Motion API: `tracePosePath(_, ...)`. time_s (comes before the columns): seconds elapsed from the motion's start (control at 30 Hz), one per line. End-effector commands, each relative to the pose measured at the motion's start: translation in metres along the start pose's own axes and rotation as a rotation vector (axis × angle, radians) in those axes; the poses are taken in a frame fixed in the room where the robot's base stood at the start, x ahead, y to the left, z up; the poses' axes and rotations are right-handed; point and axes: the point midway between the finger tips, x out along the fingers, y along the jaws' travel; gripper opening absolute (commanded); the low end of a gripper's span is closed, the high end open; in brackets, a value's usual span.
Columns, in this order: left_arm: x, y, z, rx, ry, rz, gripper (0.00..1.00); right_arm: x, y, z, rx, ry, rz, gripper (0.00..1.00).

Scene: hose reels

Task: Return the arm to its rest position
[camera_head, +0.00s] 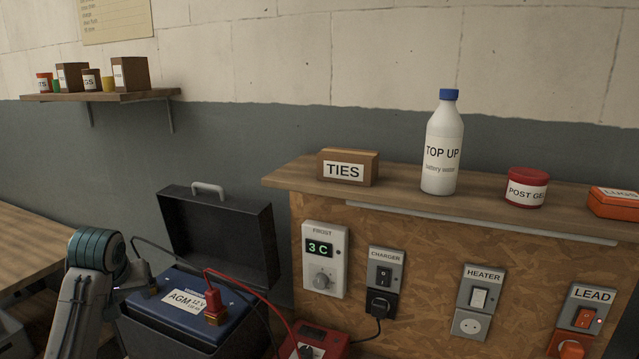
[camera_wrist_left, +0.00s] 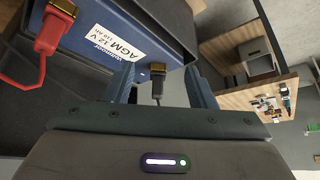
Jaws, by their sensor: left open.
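My left arm comes in at the lower left, and my left gripper (camera_wrist_left: 160,88) is open. Its two fingers stand apart on either side of a black lead's end at a brass terminal (camera_wrist_left: 158,68) in the left wrist view; I cannot tell whether they touch it. The blue AGM 12 V battery (camera_head: 180,325) sits in an open black case (camera_head: 222,238). A red clamp (camera_head: 213,300) is on one terminal, and it also shows in the left wrist view (camera_wrist_left: 52,30). The black lead (camera_head: 160,252) arches behind the gripper. My right gripper is not in view.
A wooden bench (camera_head: 30,240) is at the left. A red charger (camera_head: 318,343) stands right of the case. The counter (camera_head: 400,196) holds a TIES box (camera_head: 347,168), a white bottle (camera_head: 443,145), a red tub (camera_head: 526,188) and an orange box (camera_head: 615,204). Switches and sockets line its front.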

Motion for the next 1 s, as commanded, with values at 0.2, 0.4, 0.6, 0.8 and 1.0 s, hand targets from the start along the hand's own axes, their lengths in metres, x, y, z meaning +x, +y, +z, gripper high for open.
tracePosePath(0.2,0.021,0.006,0.034,0.042,-0.015,0.001,0.51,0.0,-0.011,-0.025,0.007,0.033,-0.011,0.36)
tracePosePath(0.4,0.043,0.012,0.078,0.098,-0.031,0.005,0.51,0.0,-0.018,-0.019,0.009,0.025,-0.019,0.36)
tracePosePath(0.6,0.07,0.018,0.155,0.18,-0.06,0.017,0.51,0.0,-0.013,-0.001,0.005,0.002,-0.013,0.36)
tracePosePath(0.8,0.083,0.017,0.256,0.275,-0.094,0.041,0.51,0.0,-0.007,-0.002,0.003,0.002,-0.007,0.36)
tracePosePath(1.0,0.073,0.01,0.349,0.35,-0.126,0.068,0.51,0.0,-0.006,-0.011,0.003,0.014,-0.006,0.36)
